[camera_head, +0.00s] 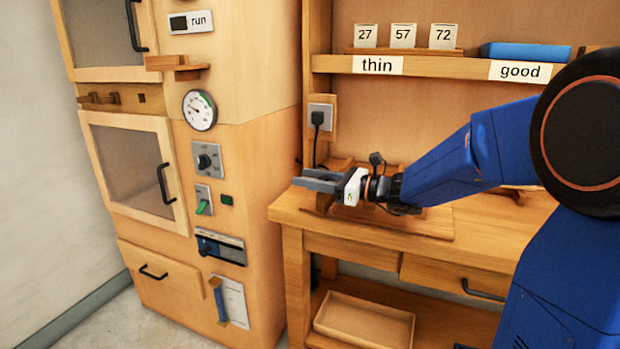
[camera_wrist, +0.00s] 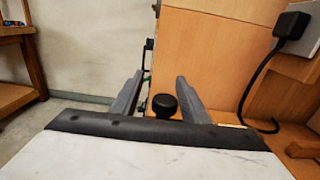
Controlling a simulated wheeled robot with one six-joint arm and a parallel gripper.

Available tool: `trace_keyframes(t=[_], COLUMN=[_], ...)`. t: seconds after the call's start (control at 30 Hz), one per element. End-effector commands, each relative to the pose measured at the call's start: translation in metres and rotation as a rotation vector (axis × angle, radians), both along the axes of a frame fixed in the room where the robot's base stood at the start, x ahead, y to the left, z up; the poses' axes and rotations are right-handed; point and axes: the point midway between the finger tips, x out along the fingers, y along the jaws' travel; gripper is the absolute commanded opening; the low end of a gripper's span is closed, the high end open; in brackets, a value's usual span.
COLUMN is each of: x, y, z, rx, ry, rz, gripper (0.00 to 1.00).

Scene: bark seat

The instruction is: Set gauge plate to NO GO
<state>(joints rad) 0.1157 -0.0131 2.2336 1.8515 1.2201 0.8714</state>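I cannot read a NO GO mark in either view, and I cannot tell for sure which part is the gauge plate. A dark panel with a blue part (camera_head: 220,247) is low on the wooden cabinet's side. My gripper (camera_head: 313,180) is over the left end of the workbench and points left toward the cabinet. In the wrist view its two grey fingers (camera_wrist: 157,92) are apart with nothing held between them. A black round knob (camera_wrist: 164,105) shows in the gap, seemingly beyond the fingers. What it belongs to is hidden.
The wooden cabinet (camera_head: 262,150) stands left of the workbench (camera_head: 290,213). It carries a dial (camera_head: 200,110), a rotary knob (camera_head: 205,160) and a green lever (camera_head: 203,205). A black plug and cord (camera_head: 317,120) hang behind my gripper. A tray (camera_head: 365,322) sits below.

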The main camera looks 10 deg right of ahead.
Motion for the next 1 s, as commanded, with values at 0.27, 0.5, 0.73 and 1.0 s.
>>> trace_keyframes(t=[0.27, 0.5, 0.73, 1.0], x=[0.0, -0.013, -0.032, -0.052], y=[-0.003, -0.025, -0.054, -0.086], z=[0.001, 0.0, 0.001, 0.0], rx=[0.001, 0.001, 0.0, 0.0], ry=[-0.001, 0.001, -0.001, -0.001], rz=[-0.003, -0.006, -0.006, -0.006], gripper=[0.41, 0.41, 0.41, 0.41])
